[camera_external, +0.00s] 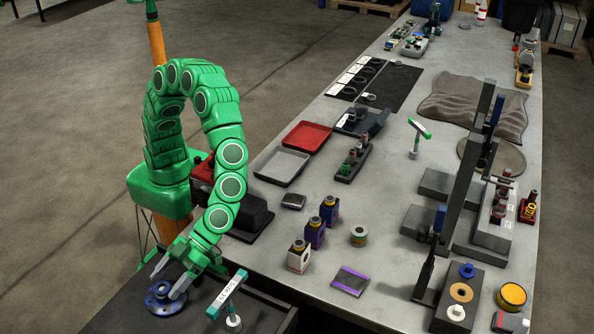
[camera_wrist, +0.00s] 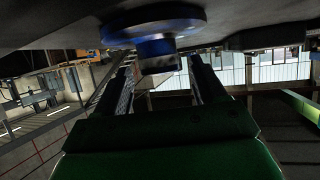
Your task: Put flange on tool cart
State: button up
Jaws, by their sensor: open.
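The blue flange (camera_external: 163,299), a round disc with a raised hub, sits on a dark, edged surface (camera_external: 110,313) at the lower left of the external view. This surface may be the tool cart; I cannot tell for sure. My gripper (camera_external: 167,285) is open, with its fingers just above and beside the flange. The wrist view is upside down and shows the flange (camera_wrist: 155,35) at the top, its hub between the lines of the two open fingers (camera_wrist: 160,80). I cannot tell whether the fingers touch it.
A small sign on a stand (camera_external: 229,295) stands right of my gripper. The long grey workbench (camera_external: 390,235) holds trays (camera_external: 282,166), several small bottles (camera_external: 315,232) and machine parts. A black case (camera_external: 240,213) lies by the bench's left edge.

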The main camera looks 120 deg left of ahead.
jog(key=shift+r, duration=0.1)
jog(key=shift+w+a+r, duration=0.1)
jog(key=shift+a+r, duration=0.1)
jog(key=shift+a, duration=0.1)
jog(key=v, duration=1.1)
jog(key=shift+a, duration=0.15)
